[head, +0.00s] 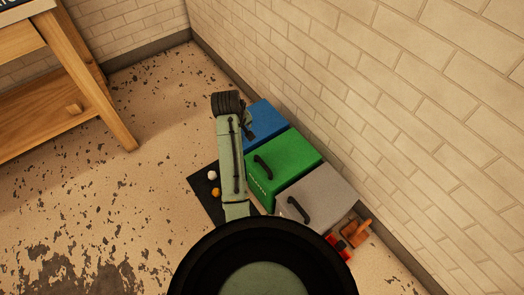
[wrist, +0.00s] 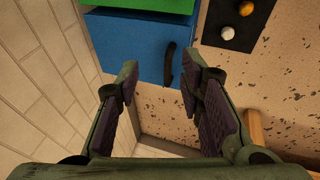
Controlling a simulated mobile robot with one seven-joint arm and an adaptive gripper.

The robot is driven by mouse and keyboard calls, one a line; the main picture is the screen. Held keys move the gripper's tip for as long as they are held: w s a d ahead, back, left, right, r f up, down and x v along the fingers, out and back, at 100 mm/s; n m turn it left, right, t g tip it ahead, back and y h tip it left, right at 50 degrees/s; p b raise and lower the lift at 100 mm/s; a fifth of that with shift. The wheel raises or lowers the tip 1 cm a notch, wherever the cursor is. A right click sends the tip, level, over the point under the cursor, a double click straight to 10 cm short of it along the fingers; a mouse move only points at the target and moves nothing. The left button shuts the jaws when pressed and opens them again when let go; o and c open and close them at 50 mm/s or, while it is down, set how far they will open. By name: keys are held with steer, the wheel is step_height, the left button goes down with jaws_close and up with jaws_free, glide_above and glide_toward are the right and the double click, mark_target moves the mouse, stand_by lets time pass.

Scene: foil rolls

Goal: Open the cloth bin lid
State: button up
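Three lidded bins stand in a row along the wall: blue (head: 266,118), green (head: 290,158) and grey (head: 322,190). I cannot read which one is the cloth bin. Each shows a dark curved handle, and all look closed. The blue bin (wrist: 125,45) is nearest my gripper in the wrist view, with its black handle (wrist: 169,64) at its right edge.
A dark mat (head: 203,190) with a white ball (head: 212,175) and an orange ball (head: 215,192) lies left of the bins. Red and orange objects (head: 352,234) sit past the grey bin. A wooden table (head: 92,85) stands at upper left. Floor between is clear.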

mark_target(263, 163)
steer(key=s+d+f+g, duration=0.3)
steer(key=s+d+f, duration=0.2)
steer(key=shift+h, duration=0.4)
steer(key=f, duration=0.3)
steer(key=d+f, duration=0.1)
steer(key=f, duration=0.3)
steer(key=w+d+f, duration=0.1)
steer(key=f, duration=0.2)
steer(key=shift+f, duration=0.25)
steer(key=shift+c, duration=0.5)
jaws_close()
